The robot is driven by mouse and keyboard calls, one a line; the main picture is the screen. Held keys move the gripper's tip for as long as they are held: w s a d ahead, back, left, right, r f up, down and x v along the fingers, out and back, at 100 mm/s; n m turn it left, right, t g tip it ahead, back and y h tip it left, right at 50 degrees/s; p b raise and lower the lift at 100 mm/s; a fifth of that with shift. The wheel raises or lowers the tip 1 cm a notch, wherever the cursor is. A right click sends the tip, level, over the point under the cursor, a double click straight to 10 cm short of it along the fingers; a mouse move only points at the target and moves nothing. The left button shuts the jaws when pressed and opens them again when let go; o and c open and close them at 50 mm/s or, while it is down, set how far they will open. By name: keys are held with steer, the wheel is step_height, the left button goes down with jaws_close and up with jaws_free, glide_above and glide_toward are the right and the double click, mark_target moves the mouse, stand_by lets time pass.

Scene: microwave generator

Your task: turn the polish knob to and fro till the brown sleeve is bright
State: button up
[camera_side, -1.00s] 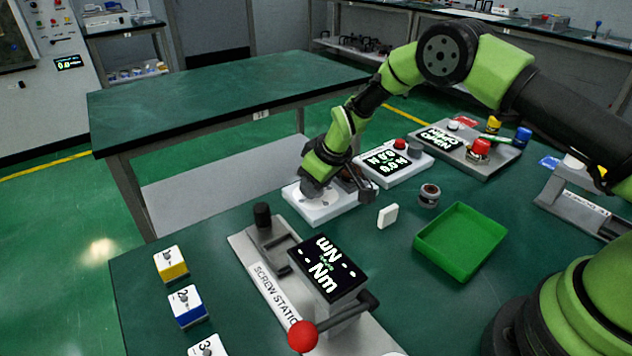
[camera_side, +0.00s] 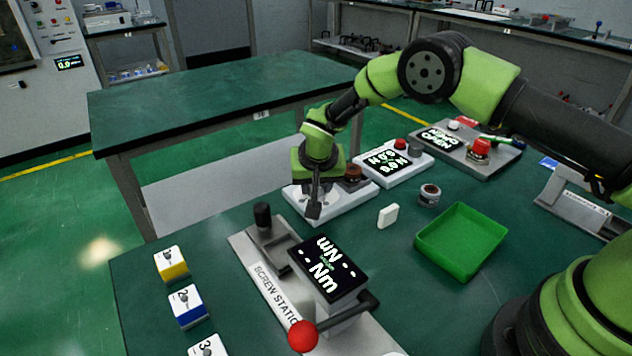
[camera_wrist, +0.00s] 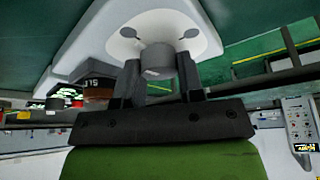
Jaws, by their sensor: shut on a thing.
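The white polish unit (camera_side: 350,208) stands at the far edge of the green table, beyond the screw station. In the wrist view my gripper (camera_wrist: 158,70) is shut on a grey round knob (camera_wrist: 157,58), with one finger on each side. The brown sleeve (camera_side: 353,173) sits on the right part of the unit and looks dull and dark. It also shows in the wrist view (camera_wrist: 97,98), left of the fingers.
A white display box (camera_side: 395,160) stands just right of the unit. A small white block (camera_side: 388,216), a grey ring part (camera_side: 430,194) and a green tray (camera_side: 460,245) lie nearer. The screw station (camera_side: 270,255) with its display is in front, with numbered blocks to its left.

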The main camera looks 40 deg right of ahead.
steer(key=shift+m, duration=0.5)
steer(key=o, duration=0.9)
steer(key=shift+r, duration=0.1)
steer(key=v, duration=0.9)
steer(key=shift+a+r, duration=0.25)
steer(key=shift+r, duration=0.1)
